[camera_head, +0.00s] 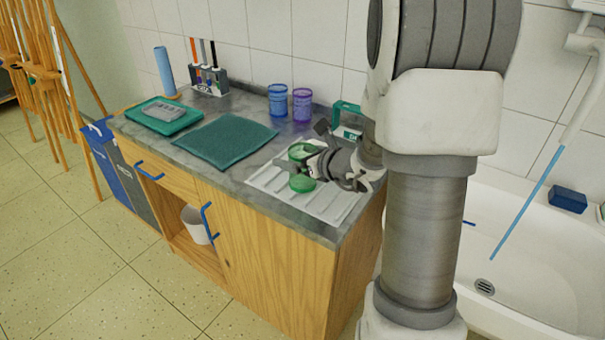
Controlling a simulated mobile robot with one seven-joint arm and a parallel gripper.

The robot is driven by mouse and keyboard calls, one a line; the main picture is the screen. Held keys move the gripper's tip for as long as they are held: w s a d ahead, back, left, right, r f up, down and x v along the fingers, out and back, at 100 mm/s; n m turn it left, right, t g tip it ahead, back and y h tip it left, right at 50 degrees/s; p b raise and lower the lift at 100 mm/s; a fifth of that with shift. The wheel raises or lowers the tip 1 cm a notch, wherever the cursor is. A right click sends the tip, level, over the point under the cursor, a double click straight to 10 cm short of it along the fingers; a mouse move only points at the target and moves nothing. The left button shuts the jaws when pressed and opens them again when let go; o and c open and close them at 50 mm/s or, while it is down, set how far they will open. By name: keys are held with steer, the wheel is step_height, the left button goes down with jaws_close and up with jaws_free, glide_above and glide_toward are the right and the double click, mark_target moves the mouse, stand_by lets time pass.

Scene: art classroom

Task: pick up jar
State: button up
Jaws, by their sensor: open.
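A green see-through jar (302,183) stands on the white ribbed draining mat (327,208) near the right end of the counter. My gripper (305,162) reaches in from the right with open jaws at the jar's middle and hides part of it. I cannot tell whether the fingers touch it. A blue jar (278,101) and a purple jar (302,104) stand side by side at the back of the counter, apart from my gripper.
A teal cloth (225,140) and a green tray (163,116) lie on the grey counter to the left. A white sink (525,270) is at the right; the tiled wall is behind.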

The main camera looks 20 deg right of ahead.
steer(key=shift+c, duration=0.3)
steer(key=c, duration=1.3)
